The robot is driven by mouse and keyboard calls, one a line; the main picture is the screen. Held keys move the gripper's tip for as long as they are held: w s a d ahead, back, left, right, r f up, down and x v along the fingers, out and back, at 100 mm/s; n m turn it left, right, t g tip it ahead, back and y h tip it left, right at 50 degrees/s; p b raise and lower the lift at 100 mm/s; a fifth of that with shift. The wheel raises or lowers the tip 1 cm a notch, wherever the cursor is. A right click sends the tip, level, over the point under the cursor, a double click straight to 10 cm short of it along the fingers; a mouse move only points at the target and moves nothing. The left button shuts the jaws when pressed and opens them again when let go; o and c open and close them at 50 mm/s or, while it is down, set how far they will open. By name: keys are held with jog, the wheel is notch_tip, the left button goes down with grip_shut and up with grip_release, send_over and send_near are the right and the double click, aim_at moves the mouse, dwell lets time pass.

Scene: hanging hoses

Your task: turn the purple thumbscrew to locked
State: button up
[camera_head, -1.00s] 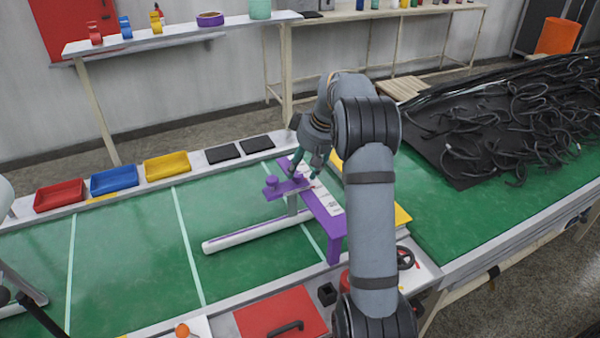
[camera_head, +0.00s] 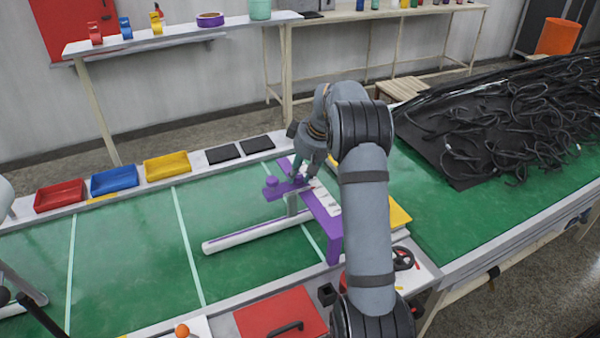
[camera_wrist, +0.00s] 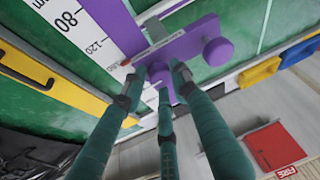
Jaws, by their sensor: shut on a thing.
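The purple thumbscrew (camera_wrist: 158,72) sits between my gripper's fingers in the wrist view, on a purple plate (camera_wrist: 184,46). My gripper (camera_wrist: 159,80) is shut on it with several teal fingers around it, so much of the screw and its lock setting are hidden. A round purple knob (camera_wrist: 217,52) stands at the plate's other end, clear of the fingers. In the head view my gripper (camera_head: 301,180) reaches down to the plate, and the same knob (camera_head: 271,182) shows to its left. The screw itself is hidden there.
The plate sits by a purple frame with a printed scale (camera_head: 326,204). A white tube (camera_head: 245,238) lies on the green table. Red (camera_head: 60,195), blue (camera_head: 114,179) and yellow (camera_head: 167,165) trays line the back edge. Black hoses (camera_head: 520,115) are heaped at right.

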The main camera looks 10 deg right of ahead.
jog(key=c, duration=0.5)
